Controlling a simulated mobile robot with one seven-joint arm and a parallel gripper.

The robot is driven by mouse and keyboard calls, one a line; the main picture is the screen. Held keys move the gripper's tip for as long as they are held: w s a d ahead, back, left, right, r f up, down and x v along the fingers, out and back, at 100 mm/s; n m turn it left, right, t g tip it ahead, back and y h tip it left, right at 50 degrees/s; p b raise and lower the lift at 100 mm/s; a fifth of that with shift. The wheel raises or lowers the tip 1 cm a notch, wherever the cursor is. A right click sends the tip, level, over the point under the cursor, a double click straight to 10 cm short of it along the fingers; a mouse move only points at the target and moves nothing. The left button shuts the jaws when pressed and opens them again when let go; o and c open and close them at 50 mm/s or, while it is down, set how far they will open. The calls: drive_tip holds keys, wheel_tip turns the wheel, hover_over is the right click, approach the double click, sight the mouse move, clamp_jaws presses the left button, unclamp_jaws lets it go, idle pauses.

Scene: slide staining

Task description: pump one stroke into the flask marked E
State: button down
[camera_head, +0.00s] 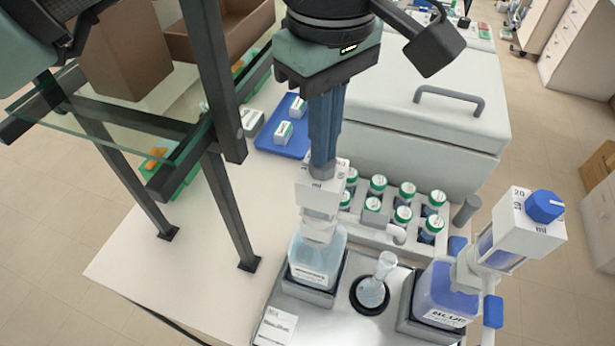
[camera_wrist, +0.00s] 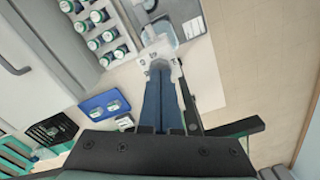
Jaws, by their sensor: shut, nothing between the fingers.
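A small clear flask (camera_head: 372,292) stands in a black ring on the grey station between two dispenser bottles; I cannot read a mark on it. The left bottle (camera_head: 316,262) holds pale blue liquid and carries a white dispenser head (camera_head: 318,198). The right bottle (camera_head: 440,292), labelled BLUE, holds dark blue liquid; its white dispenser head (camera_head: 530,228) has a blue knob. My gripper (camera_head: 322,172) is shut and empty, pointing down at the top of the left dispenser. Its fingertips hide that top, and I cannot tell whether they touch. The gripper (camera_wrist: 160,68) also shows in the wrist view.
A rack (camera_head: 352,236) of green-capped vials stands behind the station, with a large grey-white box (camera_head: 440,130) behind it. A dark-framed glass shelf (camera_head: 120,125) stands to the left. A blue tray (camera_head: 268,142) lies at the back. The front left bench is clear.

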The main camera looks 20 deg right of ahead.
drive_tip(key=shift+s, duration=0.1)
idle(0.4)
drive_tip(key=shift+r+p, duration=1.65)
drive_tip(key=shift+r, duration=0.45)
wheel_tip(320, 180, up, 5)
drive_tip(key=p, duration=0.4)
drive_tip(key=shift+f, duration=0.1)
